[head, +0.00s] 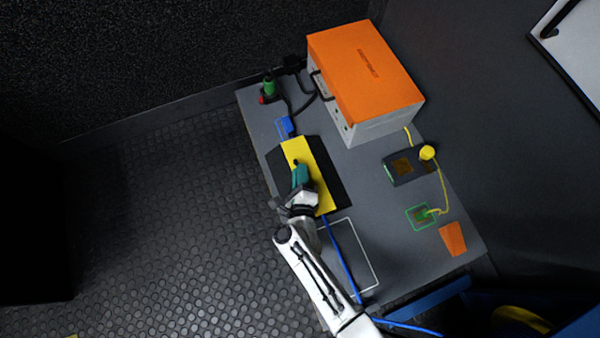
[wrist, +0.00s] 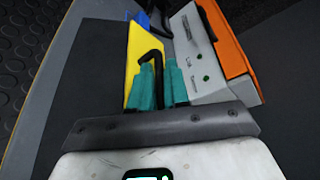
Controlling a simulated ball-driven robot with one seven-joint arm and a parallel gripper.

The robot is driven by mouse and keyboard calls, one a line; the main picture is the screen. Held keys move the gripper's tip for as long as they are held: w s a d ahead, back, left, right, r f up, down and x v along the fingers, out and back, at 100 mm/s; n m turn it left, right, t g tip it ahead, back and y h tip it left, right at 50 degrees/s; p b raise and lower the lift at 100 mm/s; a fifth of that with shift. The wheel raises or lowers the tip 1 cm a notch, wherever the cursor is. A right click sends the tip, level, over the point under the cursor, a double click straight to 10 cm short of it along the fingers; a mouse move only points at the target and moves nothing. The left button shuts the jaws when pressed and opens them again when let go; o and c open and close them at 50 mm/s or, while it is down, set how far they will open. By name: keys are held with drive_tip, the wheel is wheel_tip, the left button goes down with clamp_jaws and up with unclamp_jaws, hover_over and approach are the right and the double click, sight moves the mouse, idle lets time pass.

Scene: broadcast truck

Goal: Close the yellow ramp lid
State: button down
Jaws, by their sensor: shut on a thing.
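The yellow ramp lid (head: 322,187) lies along the middle of a black cable ramp (head: 335,170) on the grey table. I cannot tell whether it is fully flat. A blue cable (head: 343,262) runs out from its near end, and a blue plug end (head: 287,126) shows at its far end. My gripper (head: 298,170) is over the lid. In the wrist view, the teal fingers (wrist: 160,82) are shut on a bent black handle (wrist: 152,56) beside the yellow lid (wrist: 137,45). The fingers hide the handle's lower part.
An orange-topped grey case (head: 365,70) stands at the back of the table. A green-and-red tool-like item (head: 269,88) is at the far left corner. A dark box (head: 405,167), a yellow knob (head: 427,152) and an orange patch (head: 453,239) are to the right. A white outlined area (head: 352,255) is nearby.

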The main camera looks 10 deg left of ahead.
drive_tip(key=c, duration=1.5)
unclamp_jaws()
drive_tip(key=shift+o, duration=0.2)
drive_tip(key=p+v, duration=0.3)
drive_tip(key=v, duration=0.8)
drive_tip(key=shift+f+p, duration=0.15)
drive_tip(key=shift+p, duration=0.25)
drive_tip(key=shift+w, duration=0.1)
